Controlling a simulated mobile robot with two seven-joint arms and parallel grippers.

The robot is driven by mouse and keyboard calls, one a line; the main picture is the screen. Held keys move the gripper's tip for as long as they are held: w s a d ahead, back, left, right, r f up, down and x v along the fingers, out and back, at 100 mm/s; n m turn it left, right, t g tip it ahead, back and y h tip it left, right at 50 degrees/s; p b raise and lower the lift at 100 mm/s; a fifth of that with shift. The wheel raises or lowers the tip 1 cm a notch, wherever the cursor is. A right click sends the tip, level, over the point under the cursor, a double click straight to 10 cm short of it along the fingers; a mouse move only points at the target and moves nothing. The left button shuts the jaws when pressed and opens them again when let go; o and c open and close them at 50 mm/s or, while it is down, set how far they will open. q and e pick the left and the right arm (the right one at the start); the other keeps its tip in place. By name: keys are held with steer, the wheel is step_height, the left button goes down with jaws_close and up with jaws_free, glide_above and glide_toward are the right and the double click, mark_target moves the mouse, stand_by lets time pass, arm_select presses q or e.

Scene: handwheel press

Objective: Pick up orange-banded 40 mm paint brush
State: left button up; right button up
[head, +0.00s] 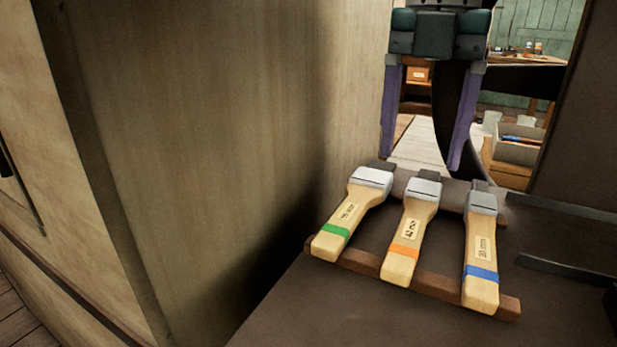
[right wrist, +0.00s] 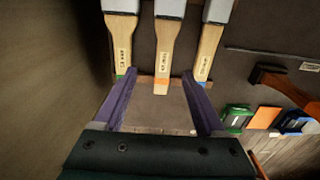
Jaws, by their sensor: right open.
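The orange-banded brush (head: 405,240) lies in the middle of three brushes, its pale wooden handle towards the near rail and its grey ferrule towards the far one. In the right wrist view its handle (right wrist: 174,52) and orange band show between my fingers. My right gripper (head: 422,160) is open and empty, fingers pointing down, above the far ends of the brushes in the head view. It also shows in the right wrist view (right wrist: 158,84), with one finger on each side of the brush's line. I see no contact. My left gripper is not in view.
A green-banded brush (head: 349,214) lies to the left and a blue-banded brush (head: 481,250) to the right, both close by. A wooden rack (head: 437,284) carries them. A tall pale panel (head: 215,130) stands at left. An orange-handled tool (right wrist: 285,86) lies at right.

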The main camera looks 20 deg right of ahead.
glide_above(412, 225)
step_height(412, 225, down, 4)
steer(key=shift+s+f+b, duration=0.1)
steer(key=shift+b, duration=0.3)
step_height(412, 225, down, 5)
steer(key=shift+f+b, duration=0.1)
steer(key=shift+b, duration=0.65)
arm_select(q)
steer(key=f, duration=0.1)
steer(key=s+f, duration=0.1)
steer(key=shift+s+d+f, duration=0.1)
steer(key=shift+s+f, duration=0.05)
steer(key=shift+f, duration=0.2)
arm_select(e)
steer(key=shift+c, duration=0.4)
jaws_close()
